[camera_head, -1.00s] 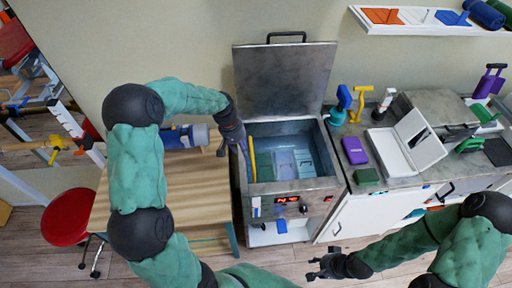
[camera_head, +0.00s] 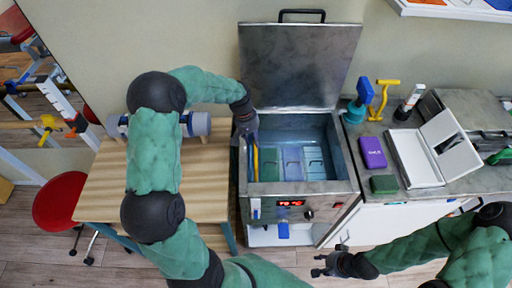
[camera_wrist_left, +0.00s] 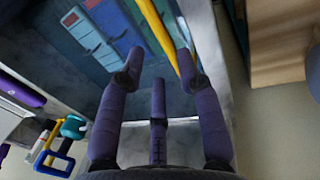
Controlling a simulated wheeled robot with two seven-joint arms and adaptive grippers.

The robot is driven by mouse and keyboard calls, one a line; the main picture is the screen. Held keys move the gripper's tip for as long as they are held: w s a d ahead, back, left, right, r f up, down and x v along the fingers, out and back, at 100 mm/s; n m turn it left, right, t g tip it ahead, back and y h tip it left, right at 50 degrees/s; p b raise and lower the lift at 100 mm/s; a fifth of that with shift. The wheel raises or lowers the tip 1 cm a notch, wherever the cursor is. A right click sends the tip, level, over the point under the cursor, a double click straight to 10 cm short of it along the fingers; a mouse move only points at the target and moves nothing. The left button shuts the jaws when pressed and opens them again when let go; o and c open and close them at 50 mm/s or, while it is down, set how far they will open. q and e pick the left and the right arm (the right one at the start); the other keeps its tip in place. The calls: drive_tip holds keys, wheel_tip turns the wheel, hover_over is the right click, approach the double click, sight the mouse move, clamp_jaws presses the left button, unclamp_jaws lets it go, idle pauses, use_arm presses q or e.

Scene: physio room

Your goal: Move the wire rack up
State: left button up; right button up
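An open steel tank (camera_head: 348,186) holds water and flat packs in blue, grey and green (camera_head: 291,163). A yellow bar (camera_head: 256,163) runs along the tank's left inner side; it also shows in the left wrist view (camera_wrist_left: 160,30). I cannot make out the wire rack's wires; the bar may belong to it. My left gripper (camera_head: 250,136) is over the tank's back left corner, near the bar's far end. In the left wrist view its fingers (camera_wrist_left: 160,62) are spread and empty, with the bar beyond them. My right gripper (camera_head: 322,264) is open and empty, low in front of the tank.
The tank's lid (camera_head: 300,66) stands upright behind it. A wooden table (camera_head: 208,180) with a grey-blue roll (camera_head: 196,124) is on the left. A counter on the right holds a purple box (camera_head: 372,152), a green block (camera_head: 384,185) and a white open case (camera_head: 410,160).

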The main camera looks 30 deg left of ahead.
sight(256, 149)
use_arm(q)
drive_tip(key=shift+w+d+f+b, duration=0.1)
drive_tip(key=shift+d+f+b, duration=0.05)
drive_tip(key=shift+f, duration=0.75)
drive_tip(key=shift+w+d+f+b, duration=0.1)
drive_tip(key=shift+d+f+b, duration=0.05)
drive_tip(key=shift+f, duration=0.8)
drive_tip(key=shift+w+d+f+b, duration=0.1)
drive_tip(key=shift+d+f+b, duration=0.05)
drive_tip(key=shift+f, duration=0.75)
clamp_jaws()
